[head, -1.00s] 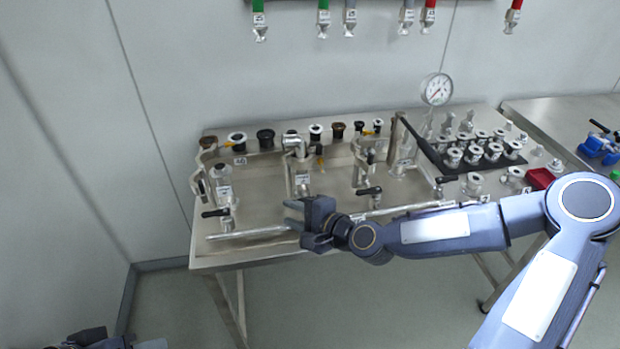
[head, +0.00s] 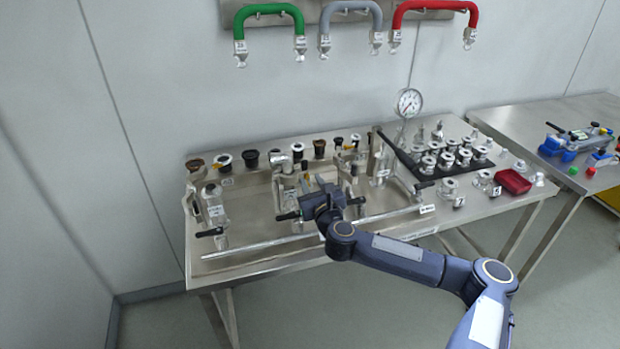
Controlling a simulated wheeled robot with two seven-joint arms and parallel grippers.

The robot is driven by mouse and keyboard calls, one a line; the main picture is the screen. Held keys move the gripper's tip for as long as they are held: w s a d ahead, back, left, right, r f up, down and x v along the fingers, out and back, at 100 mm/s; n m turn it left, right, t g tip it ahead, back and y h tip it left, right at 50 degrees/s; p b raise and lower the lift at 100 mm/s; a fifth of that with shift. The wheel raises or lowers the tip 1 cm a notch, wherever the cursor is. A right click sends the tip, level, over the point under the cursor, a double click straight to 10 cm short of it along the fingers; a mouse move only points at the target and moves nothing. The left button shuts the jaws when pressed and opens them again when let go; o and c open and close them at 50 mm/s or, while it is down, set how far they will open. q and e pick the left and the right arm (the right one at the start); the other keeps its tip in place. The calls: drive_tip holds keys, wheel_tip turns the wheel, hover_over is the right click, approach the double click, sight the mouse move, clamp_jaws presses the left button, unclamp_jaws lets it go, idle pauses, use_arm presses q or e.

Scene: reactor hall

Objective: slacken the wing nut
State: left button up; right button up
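A steel bench (head: 255,260) carries a row of glass and metal vessel fittings in a shallow steel tray. My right gripper (head: 318,190) reaches over the front of the tray, in front of the middle fitting (head: 284,184), and partly covers it. Its fingers are small and dark against the fittings, so I cannot tell their opening or whether they touch anything. I cannot make out a wing nut for certain; it is too small or hidden behind the gripper. The left fitting (head: 213,206) stands clear of my arm. My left gripper is not in view.
A long metal bar (head: 258,245) lies along the front. Black-handled valves (head: 208,233) stand near it. A pressure gauge (head: 408,102) rises behind. A black rack (head: 455,160) of metal flanges and a red tray (head: 513,182) are at right. Colored hoses (head: 268,10) hang on the wall.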

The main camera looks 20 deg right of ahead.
drive_tip(key=shift+w, duration=0.75)
clamp_jaws()
drive_tip(key=shift+a+f, duration=0.1)
